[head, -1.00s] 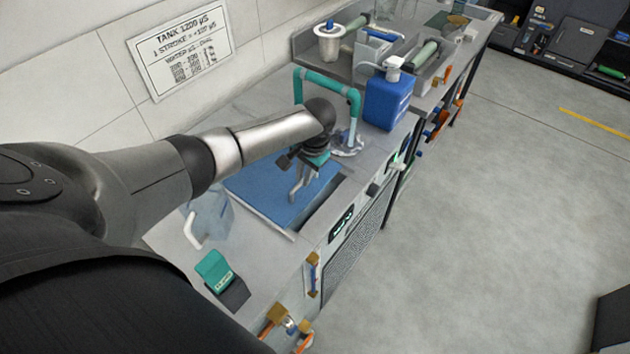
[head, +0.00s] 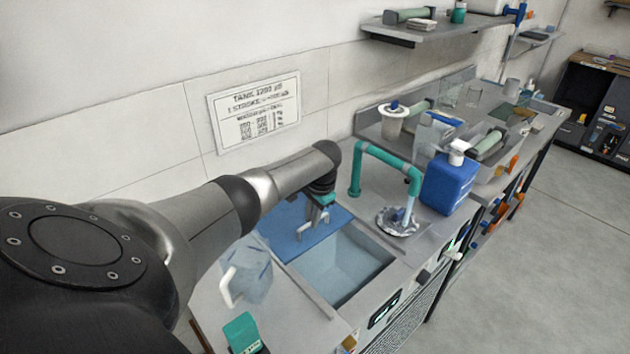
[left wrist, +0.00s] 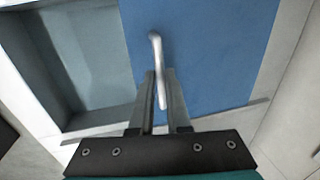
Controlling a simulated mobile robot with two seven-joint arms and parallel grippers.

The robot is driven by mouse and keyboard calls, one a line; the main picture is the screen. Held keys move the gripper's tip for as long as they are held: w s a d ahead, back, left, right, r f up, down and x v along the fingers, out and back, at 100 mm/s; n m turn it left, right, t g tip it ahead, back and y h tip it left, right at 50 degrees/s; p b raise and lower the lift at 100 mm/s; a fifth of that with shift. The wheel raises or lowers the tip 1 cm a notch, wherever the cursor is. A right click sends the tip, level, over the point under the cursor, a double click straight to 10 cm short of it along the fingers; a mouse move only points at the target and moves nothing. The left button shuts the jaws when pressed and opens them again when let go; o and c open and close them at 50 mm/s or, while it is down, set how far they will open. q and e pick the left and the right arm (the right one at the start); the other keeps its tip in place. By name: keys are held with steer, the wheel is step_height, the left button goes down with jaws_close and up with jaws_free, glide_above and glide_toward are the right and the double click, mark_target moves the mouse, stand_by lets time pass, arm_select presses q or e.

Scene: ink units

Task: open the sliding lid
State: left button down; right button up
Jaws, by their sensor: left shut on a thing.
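The blue sliding lid (head: 283,236) covers the back left part of a tank in the grey counter. The tank's opening (head: 345,270) shows light blue inside, to the right and front of the lid. In the left wrist view the lid (left wrist: 225,50) carries a pale bar handle (left wrist: 156,55). My left gripper (left wrist: 163,78) is shut on this handle, with a finger on each side. In the head view the left gripper (head: 315,218) is over the lid, and the handle is partly hidden. My right gripper is not in view.
A teal pipe (head: 385,160) and a blue pump bottle (head: 452,180) stand right of the tank. A clear jug (head: 248,272) with a white handle and a green box (head: 242,333) are at the near left. A sign (head: 255,112) hangs on the wall.

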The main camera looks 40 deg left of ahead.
arm_select(q)
steer(key=c, duration=0.9)
jaws_free()
steer(key=shift+d+r, duration=0.1)
steer(key=shift+r, duration=0.05)
steer(key=shift+r, duration=0.3)
steer(key=d+r+p, duration=0.1)
steer(key=r, duration=0.3)
steer(key=d+r+p, duration=0.1)
steer(key=r, duration=0.4)
steer(key=d+r+p, duration=0.1)
steer(key=r, duration=0.4)
steer(key=shift+s, duration=0.1)
